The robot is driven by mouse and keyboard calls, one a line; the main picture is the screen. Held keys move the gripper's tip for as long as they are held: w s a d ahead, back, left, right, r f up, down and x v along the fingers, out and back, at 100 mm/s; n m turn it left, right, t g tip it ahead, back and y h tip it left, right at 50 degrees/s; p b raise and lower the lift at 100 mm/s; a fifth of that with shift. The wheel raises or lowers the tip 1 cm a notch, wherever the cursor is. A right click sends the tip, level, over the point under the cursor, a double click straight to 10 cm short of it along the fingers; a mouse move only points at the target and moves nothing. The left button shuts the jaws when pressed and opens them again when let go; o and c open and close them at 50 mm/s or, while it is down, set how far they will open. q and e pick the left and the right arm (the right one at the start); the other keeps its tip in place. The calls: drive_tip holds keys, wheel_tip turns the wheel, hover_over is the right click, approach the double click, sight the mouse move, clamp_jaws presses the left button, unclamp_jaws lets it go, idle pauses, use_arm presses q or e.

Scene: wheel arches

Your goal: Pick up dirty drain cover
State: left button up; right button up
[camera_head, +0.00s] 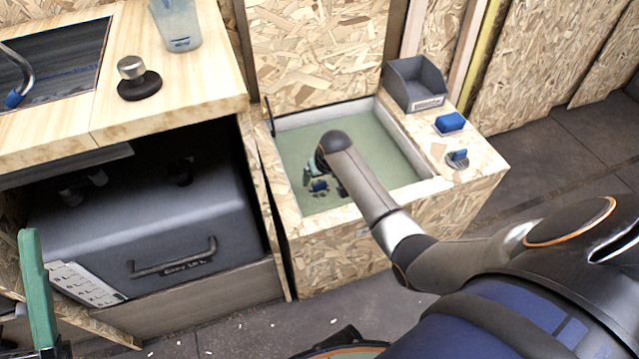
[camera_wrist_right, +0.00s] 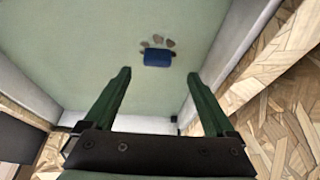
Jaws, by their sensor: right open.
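A blue piece (camera_wrist_right: 158,58) with several brownish bits beside it lies on the pale green basin floor in the right wrist view. It looks like the handle of the dirty drain cover; the rest of the cover is hard to make out. In the head view the blue piece (camera_head: 319,186) is small and partly hidden by my right gripper (camera_head: 313,172). That gripper reaches down into the basin, open and empty, and in the wrist view the blue piece is beyond its fingertips (camera_wrist_right: 158,75), centred between them. One green finger of my left gripper (camera_head: 38,290) shows at the left edge.
The basin's chipboard surround (camera_head: 350,240) has raised walls close around my right gripper. On its right ledge are a grey bin (camera_head: 413,84), a blue block (camera_head: 451,122) and a round grey piece with a blue handle (camera_head: 457,159). A wooden counter (camera_head: 205,85) stands left.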

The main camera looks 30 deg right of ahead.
sight(320, 184)
drive_tip(key=b+x, duration=0.1)
drive_tip(key=x, duration=0.1)
drive_tip(key=b+x, duration=0.1)
drive_tip(key=x, duration=0.1)
drive_tip(key=shift+s+d+f+b, duration=0.1)
drive_tip(key=shift+s+d+b, duration=0.15)
drive_tip(key=shift+b, duration=0.1)
drive_tip(key=shift+w+f, duration=0.25)
drive_tip(key=shift+f, duration=0.1)
use_arm(q)
wheel_tip(320, 184, down, 4)
drive_tip(key=shift+w+d+r+n, duration=0.1)
drive_tip(key=shift+d+r+n, duration=0.1)
drive_tip(key=shift+n, duration=0.2)
use_arm(e)
clamp_jaws()
drive_tip(key=shift+r, duration=0.1)
